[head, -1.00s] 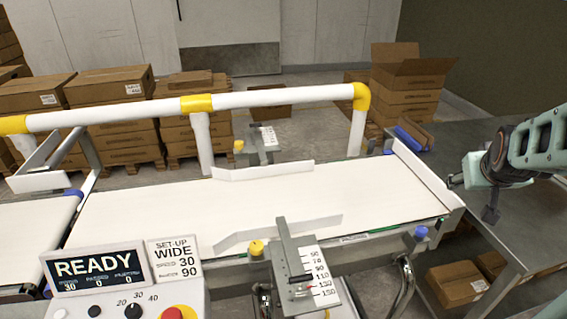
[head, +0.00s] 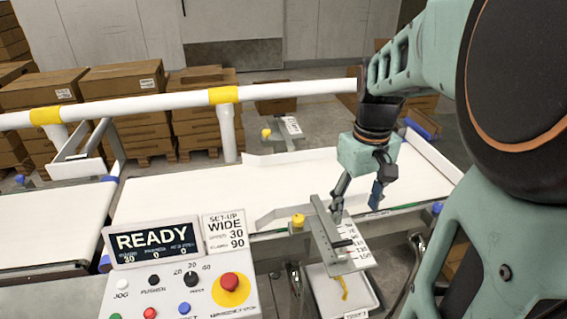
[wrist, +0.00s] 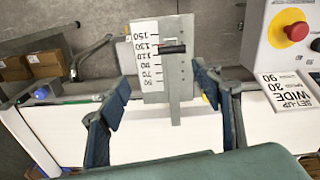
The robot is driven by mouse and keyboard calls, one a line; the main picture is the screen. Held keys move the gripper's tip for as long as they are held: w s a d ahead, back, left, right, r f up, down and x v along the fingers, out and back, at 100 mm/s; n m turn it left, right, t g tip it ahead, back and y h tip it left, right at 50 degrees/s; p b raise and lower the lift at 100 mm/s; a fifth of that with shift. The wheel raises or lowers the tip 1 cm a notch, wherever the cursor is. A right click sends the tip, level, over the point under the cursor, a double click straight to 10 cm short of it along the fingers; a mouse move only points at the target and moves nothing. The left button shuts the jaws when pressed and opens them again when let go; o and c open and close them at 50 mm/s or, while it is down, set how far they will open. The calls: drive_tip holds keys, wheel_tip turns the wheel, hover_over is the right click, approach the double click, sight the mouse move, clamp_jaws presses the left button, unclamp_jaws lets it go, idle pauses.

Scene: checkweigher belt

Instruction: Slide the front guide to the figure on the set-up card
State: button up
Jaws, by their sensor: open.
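The front guide (head: 268,219) is a low pale rail along the near side of the belt. Its grey slide bar (head: 324,236) carries a dark handle and runs beside a white scale plate (head: 358,251) marked 50 to 150. In the wrist view the dark handle (wrist: 172,49) lies beside the 110 to 130 figures. The set-up card (head: 225,232) reads WIDE, with 30 and 90 below. My gripper (head: 356,209) is open above the scale and slide bar, fingers pointing down. In the wrist view its fingers (wrist: 160,88) stand either side of the scale plate, apart from it.
A yellow knob (head: 298,220) stands beside the slide bar. The control panel (head: 180,292) with buttons and a READY screen (head: 153,243) is at the near left. A white-railed guard (head: 150,101) crosses behind the belt (head: 210,190). A grey tray (head: 343,290) sits below the scale.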

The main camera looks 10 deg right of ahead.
sight(343, 242)
drive_tip(key=shift+s+a+f, duration=0.15)
drive_tip(key=shift+s+a, duration=0.1)
drive_tip(key=shift+a, duration=0.25)
drive_tip(key=shift+s+a+f, duration=0.1)
drive_tip(key=shift+s+a, duration=0.1)
drive_tip(key=shift+a, duration=0.3)
wheel_tip(343, 242, down, 10)
drive_tip(key=shift+w+d+f+b, duration=0.1)
drive_tip(key=shift+b, duration=0.2)
clamp_jaws()
drive_tip(key=w, duration=0.4)
